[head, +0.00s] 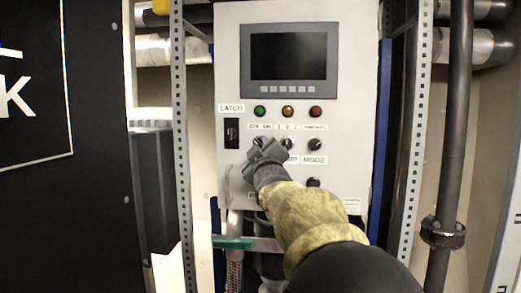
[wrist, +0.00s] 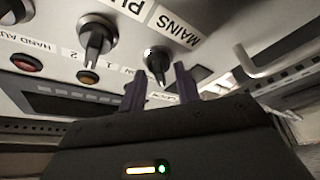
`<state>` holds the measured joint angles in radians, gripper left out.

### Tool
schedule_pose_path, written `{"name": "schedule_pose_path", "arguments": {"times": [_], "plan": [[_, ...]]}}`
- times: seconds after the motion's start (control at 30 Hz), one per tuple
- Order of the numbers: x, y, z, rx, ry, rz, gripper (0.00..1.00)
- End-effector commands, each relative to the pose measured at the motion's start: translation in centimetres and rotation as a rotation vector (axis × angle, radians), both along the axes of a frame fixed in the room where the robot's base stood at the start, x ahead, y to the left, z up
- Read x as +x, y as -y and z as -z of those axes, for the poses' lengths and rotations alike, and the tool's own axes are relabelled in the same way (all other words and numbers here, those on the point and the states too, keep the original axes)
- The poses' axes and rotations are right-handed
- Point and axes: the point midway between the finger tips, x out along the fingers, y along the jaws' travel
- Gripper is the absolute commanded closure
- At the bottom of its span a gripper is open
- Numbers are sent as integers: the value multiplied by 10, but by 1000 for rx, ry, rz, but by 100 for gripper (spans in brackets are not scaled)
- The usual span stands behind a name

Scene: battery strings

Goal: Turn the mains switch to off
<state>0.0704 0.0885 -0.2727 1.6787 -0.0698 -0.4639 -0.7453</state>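The mains switch (wrist: 158,65) is a small dark rotary knob on the grey panel, beside its MAINS label (wrist: 180,32) in the wrist view, which shows the panel upside down. In the head view it is the left knob (head: 259,142) of a row of three, partly hidden by my gripper (head: 266,152). In the wrist view my gripper (wrist: 160,85) is open, one finger on each side of the knob. I cannot tell whether the fingers touch it. Its exact pointing direction is unclear. An OFF-ON label (head: 260,127) sits above it.
The pump knob (head: 288,144) is close to the right, then the mode knob (head: 315,144). Green, amber and red lamps (head: 288,111) and a dark screen (head: 289,58) are above. A black latch (head: 232,133) is at the left. Metal uprights (head: 181,150) flank the panel.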

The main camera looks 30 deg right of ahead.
Motion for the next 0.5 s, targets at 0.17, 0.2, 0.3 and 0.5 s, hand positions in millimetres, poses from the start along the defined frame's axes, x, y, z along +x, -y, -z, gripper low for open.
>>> {"name": "schedule_pose_path", "arguments": {"times": [0.17, 0.2, 0.3, 0.5], "plan": [[-2, 0, 1, 1, 1, 0, 68], [-4, -1, 2, 0, 2, 0, 68], [-10, -3, 5, 0, 2, 0, 68], [-30, -10, 13, 1, 5, -1, 68]]}}
